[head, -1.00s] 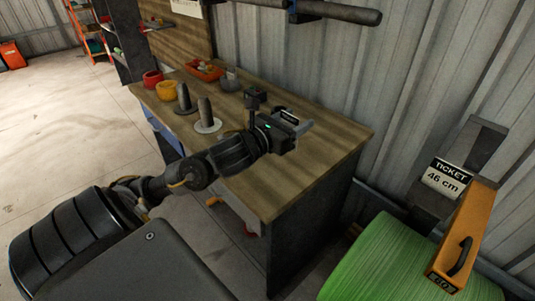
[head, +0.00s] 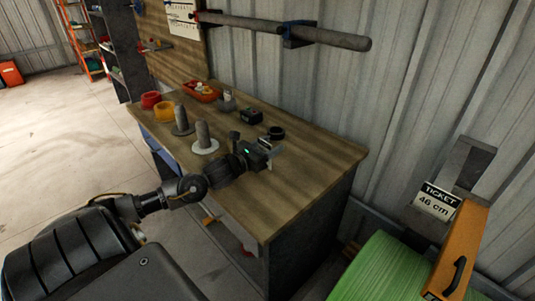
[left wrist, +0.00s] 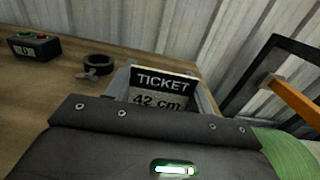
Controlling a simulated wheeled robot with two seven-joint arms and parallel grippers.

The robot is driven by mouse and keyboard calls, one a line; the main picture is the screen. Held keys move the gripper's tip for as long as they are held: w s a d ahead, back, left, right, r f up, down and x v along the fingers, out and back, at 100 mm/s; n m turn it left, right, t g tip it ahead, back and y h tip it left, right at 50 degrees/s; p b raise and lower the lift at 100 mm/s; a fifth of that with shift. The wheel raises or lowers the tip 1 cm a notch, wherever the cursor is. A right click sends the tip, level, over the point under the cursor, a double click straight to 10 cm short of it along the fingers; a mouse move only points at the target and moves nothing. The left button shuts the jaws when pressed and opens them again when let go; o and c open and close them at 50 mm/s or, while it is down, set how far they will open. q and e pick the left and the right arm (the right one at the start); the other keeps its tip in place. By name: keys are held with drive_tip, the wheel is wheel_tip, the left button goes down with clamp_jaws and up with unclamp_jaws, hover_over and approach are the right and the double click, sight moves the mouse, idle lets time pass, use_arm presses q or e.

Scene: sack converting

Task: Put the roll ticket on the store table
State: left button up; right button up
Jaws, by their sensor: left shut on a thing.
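My left gripper (head: 275,152) is over the wooden store table (head: 310,165), towards its right part. In the left wrist view its fingers (left wrist: 163,92) are shut on a roll ticket (left wrist: 163,84), a white card with a black band reading "TICKET" and "42 cm". The ticket's lower part is hidden by the gripper body. In the head view I cannot make out the held ticket, nor whether it touches the tabletop. Another ticket (head: 437,201), reading "46 cm", is on a dark stand at the right. My right gripper is not in view.
A black ring (head: 276,133) and a small dark box (head: 251,116) lie beyond the gripper. A green roll (head: 385,268) and orange handled piece (head: 462,250) are at right. The table's right end is bare.

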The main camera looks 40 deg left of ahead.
use_arm(q)
drive_tip(key=shift+w+a+f, duration=0.1)
drive_tip(key=shift+a+f, duration=0.05)
drive_tip(key=shift+f, duration=0.1)
wheel_tip(320, 180, down, 2)
drive_tip(key=shift+f+p, duration=0.15)
drive_tip(key=shift+p, duration=0.15)
drive_tip(key=shift+f, duration=0.45)
drive_tip(key=o, duration=0.5)
drive_tip(key=shift+f, duration=0.2)
drive_tip(key=o, duration=0.4)
drive_tip(key=shift+o, duration=0.2)
drive_tip(key=shift+r, duration=0.1)
